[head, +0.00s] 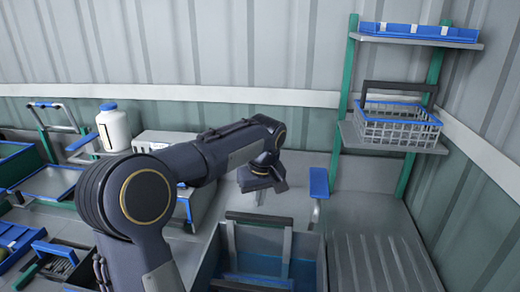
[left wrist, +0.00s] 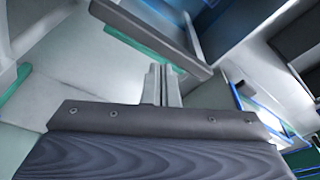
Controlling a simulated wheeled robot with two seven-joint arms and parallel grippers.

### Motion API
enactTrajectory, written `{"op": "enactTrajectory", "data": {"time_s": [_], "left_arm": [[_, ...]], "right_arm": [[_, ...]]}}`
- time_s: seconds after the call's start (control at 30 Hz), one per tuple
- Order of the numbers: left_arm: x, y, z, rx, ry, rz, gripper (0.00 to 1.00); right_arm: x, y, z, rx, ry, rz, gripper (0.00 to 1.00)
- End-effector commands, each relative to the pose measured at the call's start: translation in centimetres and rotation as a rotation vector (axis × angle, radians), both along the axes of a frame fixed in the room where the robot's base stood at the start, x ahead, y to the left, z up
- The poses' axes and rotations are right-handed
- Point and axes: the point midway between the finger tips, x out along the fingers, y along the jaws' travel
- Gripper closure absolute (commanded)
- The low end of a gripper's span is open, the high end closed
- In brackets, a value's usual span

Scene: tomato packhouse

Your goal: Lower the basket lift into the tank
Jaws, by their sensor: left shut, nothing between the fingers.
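The tank (head: 308,262) stands at the bottom centre of the head view, with blue water inside. A dark crossbar on grey uprights, apparently the basket lift (head: 259,219), stands at the tank. A blue handle (head: 319,182) sits on a grey post just right of my left gripper. My left gripper (head: 260,198) is above and behind the tank, apart from the blue handle. In the left wrist view its pale fingers (left wrist: 161,85) are shut and empty, and a dark bar (left wrist: 150,28) crosses beyond them. My right gripper is out of view.
A white wire basket (head: 392,132) with a blue rim and dark handle stands on the right shelf (head: 350,136). A blue tray (head: 420,32) sits above it. A ribbed drainboard (head: 380,262) lies right of the tank. A white jug (head: 112,130) and blue-edged crates are at left.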

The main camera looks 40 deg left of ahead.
Motion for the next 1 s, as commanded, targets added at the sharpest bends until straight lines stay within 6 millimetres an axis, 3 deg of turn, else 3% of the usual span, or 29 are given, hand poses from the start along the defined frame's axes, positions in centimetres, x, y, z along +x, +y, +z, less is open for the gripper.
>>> {"op": "enactTrajectory", "data": {"time_s": [0.03, 0.57, 1.0], "left_arm": [[0.0, 0.0, 2.2, 0.000, -0.001, 0.000, 1.00], [0.0, 0.0, 12.6, 0.000, -0.002, 0.001, 1.00], [0.0, 0.0, 12.8, 0.000, -0.002, 0.001, 1.00]], "right_arm": [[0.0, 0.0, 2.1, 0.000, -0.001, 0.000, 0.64], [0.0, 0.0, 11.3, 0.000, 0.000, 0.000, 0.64], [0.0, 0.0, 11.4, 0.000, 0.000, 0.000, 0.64]]}}
